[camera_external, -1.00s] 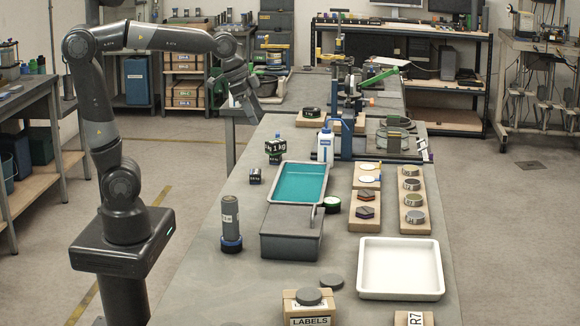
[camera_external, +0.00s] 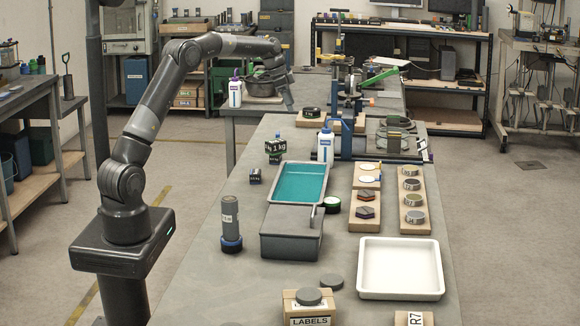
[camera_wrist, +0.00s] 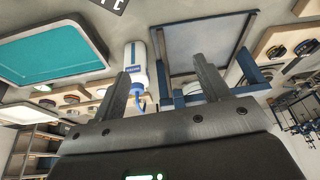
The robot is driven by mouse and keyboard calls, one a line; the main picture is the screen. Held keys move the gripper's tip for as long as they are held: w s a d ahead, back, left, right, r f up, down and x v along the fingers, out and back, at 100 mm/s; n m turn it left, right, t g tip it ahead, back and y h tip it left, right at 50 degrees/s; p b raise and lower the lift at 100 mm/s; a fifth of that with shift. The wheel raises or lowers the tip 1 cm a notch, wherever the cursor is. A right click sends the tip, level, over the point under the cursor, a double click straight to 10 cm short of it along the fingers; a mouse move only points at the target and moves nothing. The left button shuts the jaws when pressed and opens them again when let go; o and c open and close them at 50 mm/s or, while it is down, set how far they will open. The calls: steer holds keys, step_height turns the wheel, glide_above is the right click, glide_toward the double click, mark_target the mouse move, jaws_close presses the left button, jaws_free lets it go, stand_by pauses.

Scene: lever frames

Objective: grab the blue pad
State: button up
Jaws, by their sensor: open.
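No separate item is plainly a blue pad. The bluest flat surface is the teal bottom (camera_external: 302,183) of a grey tray on the long table; it also shows in the wrist view (camera_wrist: 48,58). A flat grey-blue panel in a blue frame (camera_wrist: 205,40) is in the wrist view, right of a white bottle (camera_wrist: 137,65).
The white bottle (camera_external: 326,145) stands behind the teal tray, beside a blue clamp fixture (camera_external: 346,144). A lidded grey box (camera_external: 291,245), a dark cylinder (camera_external: 230,222), wooden boards with discs (camera_external: 412,222) and an empty white tray (camera_external: 400,243) are nearer.

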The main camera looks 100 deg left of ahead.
glide_toward(278, 136)
steer(key=s+a, duration=0.1)
steer(key=a, duration=0.2)
steer(key=x, duration=0.5)
steer(key=shift+s+f, duration=0.1)
steer(key=shift+f, duration=0.1)
steer(key=shift+t, duration=0.3)
steer(key=x, duration=0.5)
steer(key=shift+w+d+f, duration=0.3)
steer(key=shift+d, duration=0.1)
steer(key=c, duration=1.1)
